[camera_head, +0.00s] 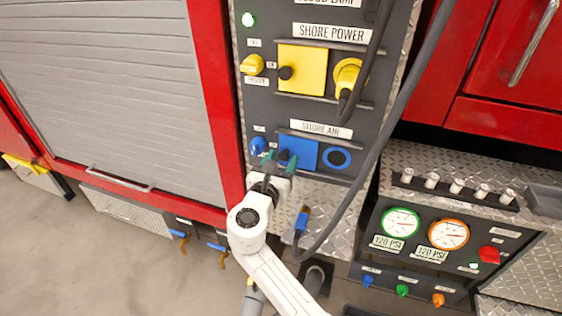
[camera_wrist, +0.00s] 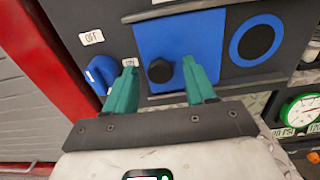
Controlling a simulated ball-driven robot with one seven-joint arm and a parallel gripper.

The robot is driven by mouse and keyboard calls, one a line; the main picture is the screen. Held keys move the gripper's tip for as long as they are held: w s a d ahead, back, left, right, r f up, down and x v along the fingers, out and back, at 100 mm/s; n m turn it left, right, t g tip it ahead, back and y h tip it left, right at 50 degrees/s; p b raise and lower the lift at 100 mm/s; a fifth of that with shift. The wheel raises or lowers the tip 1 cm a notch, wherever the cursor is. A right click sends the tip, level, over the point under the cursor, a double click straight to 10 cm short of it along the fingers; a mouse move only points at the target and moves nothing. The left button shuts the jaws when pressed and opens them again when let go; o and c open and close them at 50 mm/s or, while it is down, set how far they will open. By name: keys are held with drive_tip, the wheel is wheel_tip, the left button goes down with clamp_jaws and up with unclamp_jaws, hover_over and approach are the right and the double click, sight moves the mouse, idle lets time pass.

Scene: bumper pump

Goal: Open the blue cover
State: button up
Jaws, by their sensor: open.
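The blue cover (camera_head: 303,152) is a flat square panel under the SHORE AIR label, left of a blue ring port (camera_head: 337,158). It also shows in the wrist view (camera_wrist: 182,44), with a round black knob (camera_wrist: 159,70) near its lower left. The cover lies flat against the dark panel. My gripper (camera_head: 281,160) is in front of the cover's left part. In the wrist view my gripper (camera_wrist: 160,72) has its two green fingers apart, one on each side of the black knob. I cannot tell whether the fingers touch it.
A blue rotary switch (camera_wrist: 101,74) sits just left of my left finger. A yellow cover (camera_head: 303,69) and yellow plug (camera_head: 348,76) are above. A dark hose (camera_head: 400,105) hangs to the right, and a blue-ended connector (camera_head: 302,219) is below.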

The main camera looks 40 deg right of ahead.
drive_tip(key=v, duration=1)
drive_tip(key=shift+s+a+b, duration=0.25)
drive_tip(key=shift+a+b, duration=0.1)
drive_tip(key=shift+b, duration=0.05)
drive_tip(key=shift+f, duration=0.1)
drive_tip(key=s+d+f+m+g+y, duration=0.3)
drive_tip(key=s+d+f+m, duration=0.1)
drive_tip(key=s+f+m, duration=0.35)
drive_tip(key=s+d+f+m+g+y, duration=0.3)
drive_tip(key=s+d+f+m+y, duration=0.1)
drive_tip(key=s+f+m, duration=0.35)
drive_tip(key=s+a+f+m+g+y, duration=0.1)
drive_tip(key=s+a+f+m+y, duration=0.1)
drive_tip(key=s, duration=0.5)
drive_tip(key=s+a+f+m+g+y, duration=0.2)
drive_tip(key=s+a+f+m+y, duration=0.1)
drive_tip(key=s+m, duration=0.5)
drive_tip(key=a+y, duration=0.1)
drive_tip(key=y, duration=0.1)
drive_tip(key=shift+a+f+y, duration=0.2)
drive_tip(key=shift+f+y, duration=0.1)
drive_tip(key=shift+y, duration=0.1)
